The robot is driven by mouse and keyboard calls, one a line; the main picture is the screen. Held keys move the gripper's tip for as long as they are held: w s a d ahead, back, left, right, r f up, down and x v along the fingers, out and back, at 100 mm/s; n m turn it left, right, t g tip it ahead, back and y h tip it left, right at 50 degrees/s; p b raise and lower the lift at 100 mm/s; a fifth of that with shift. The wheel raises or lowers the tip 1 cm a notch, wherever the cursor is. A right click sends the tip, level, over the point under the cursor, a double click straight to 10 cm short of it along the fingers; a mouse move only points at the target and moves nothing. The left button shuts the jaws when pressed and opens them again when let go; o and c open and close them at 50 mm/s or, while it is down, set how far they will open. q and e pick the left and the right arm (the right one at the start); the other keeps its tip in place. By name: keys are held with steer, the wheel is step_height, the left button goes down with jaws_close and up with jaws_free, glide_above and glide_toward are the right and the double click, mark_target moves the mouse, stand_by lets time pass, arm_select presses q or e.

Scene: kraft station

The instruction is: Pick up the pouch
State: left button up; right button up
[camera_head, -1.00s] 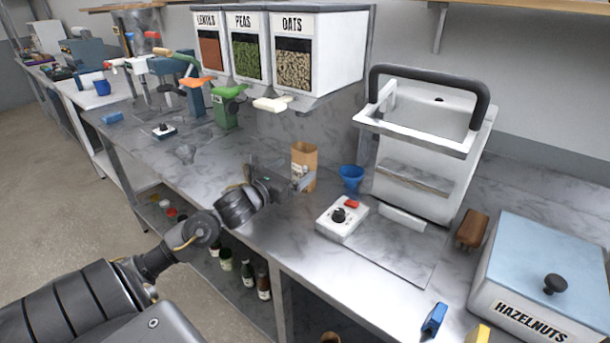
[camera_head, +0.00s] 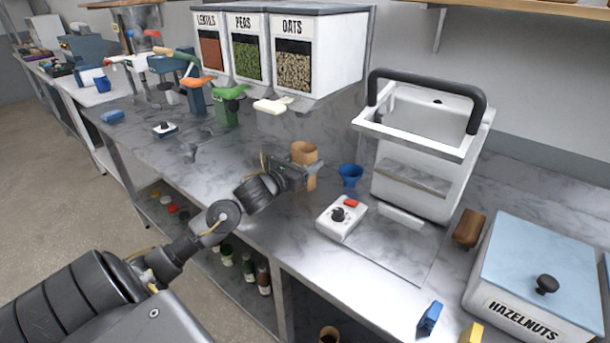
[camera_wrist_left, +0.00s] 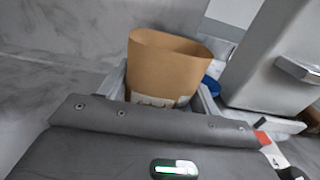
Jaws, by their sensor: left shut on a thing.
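The pouch (camera_head: 304,153) is a brown kraft paper bag with an open top and a pale label. It is upright at the counter, in front of the wall below the oats bin. My left gripper (camera_head: 300,176) is shut on it, with the fingers at its two sides. In the left wrist view the pouch (camera_wrist_left: 166,66) rises between the fingers (camera_wrist_left: 160,92), and its lower part is hidden behind the gripper body. I cannot tell whether its base touches the counter. My right gripper is not in view.
Right of the pouch are a blue funnel-like cup (camera_head: 350,175), a white box with a dial (camera_head: 341,218) and a white sealing machine (camera_head: 425,150). A brown block (camera_head: 469,228) and the hazelnuts bin (camera_head: 545,270) are farther right. Dispensers (camera_head: 226,104) stand to the left.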

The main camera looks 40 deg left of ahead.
arm_select(q)
steer(key=shift+c, duration=1)
